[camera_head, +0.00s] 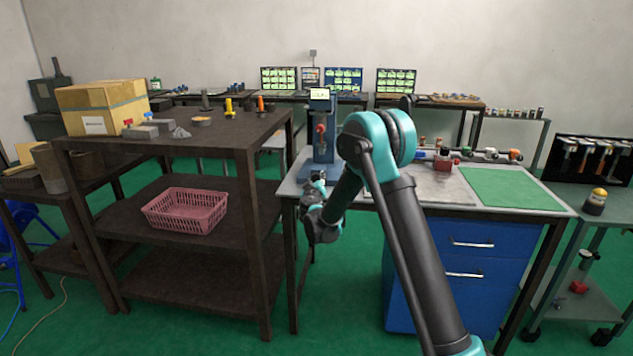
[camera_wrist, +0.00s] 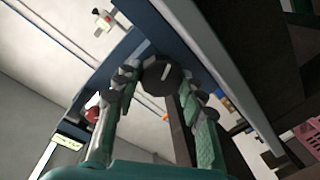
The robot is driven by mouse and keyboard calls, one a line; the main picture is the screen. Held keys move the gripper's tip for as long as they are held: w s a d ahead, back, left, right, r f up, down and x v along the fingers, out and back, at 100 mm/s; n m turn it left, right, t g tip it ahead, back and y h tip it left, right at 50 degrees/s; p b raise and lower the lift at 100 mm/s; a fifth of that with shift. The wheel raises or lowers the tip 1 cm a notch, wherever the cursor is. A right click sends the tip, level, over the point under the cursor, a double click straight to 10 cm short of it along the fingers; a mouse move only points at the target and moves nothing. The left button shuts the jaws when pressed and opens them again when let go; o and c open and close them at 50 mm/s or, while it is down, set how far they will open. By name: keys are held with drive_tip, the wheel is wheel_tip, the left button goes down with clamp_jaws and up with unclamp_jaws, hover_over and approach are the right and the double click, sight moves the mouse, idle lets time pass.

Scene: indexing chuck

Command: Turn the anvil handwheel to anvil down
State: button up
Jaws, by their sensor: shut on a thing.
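A blue bench instrument (camera_head: 318,150) with an upright column, a small display on top and a red knob stands at the left end of the workbench. My gripper (camera_head: 317,184) is low at its front, above the bench's left edge. In the wrist view my gripper (camera_wrist: 158,80) has its two fingers on either side of a dark round handwheel (camera_wrist: 161,74) with a pale mark on its face. It is shut on this handwheel. The handwheel cannot be made out in the head view, where the arm and gripper cover it. The anvil cannot be made out.
The grey workbench (camera_head: 435,187) carries a green mat (camera_head: 511,188) and a red vise-like part (camera_head: 444,163). A dark shelf unit (camera_head: 180,140) with a pink basket (camera_head: 186,210) stands close on the left. Green floor shows between shelf and bench.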

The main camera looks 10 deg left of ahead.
drive_tip(key=n, duration=0.4)
drive_tip(key=shift+a+h, duration=0.15)
drive_tip(key=shift+h, duration=0.15)
drive_tip(key=n, duration=0.3)
drive_tip(key=shift+n, duration=0.4)
drive_tip(key=n+h, duration=0.1)
drive_tip(key=n, duration=0.5)
drive_tip(key=shift+a+f+n, duration=0.1)
drive_tip(key=shift+n, duration=0.2)
drive_tip(key=n, duration=0.3)
drive_tip(key=shift+s+h, duration=0.1)
drive_tip(key=shift+h, duration=0.3)
drive_tip(key=n, duration=0.4)
drive_tip(key=shift+f, duration=0.1)
drive_tip(key=n, duration=0.4)
drive_tip(key=shift+h, duration=0.4)
drive_tip(key=shift+n, duration=1.7)
drive_tip(key=o, duration=1.2)
drive_tip(key=shift+c, duration=0.2)
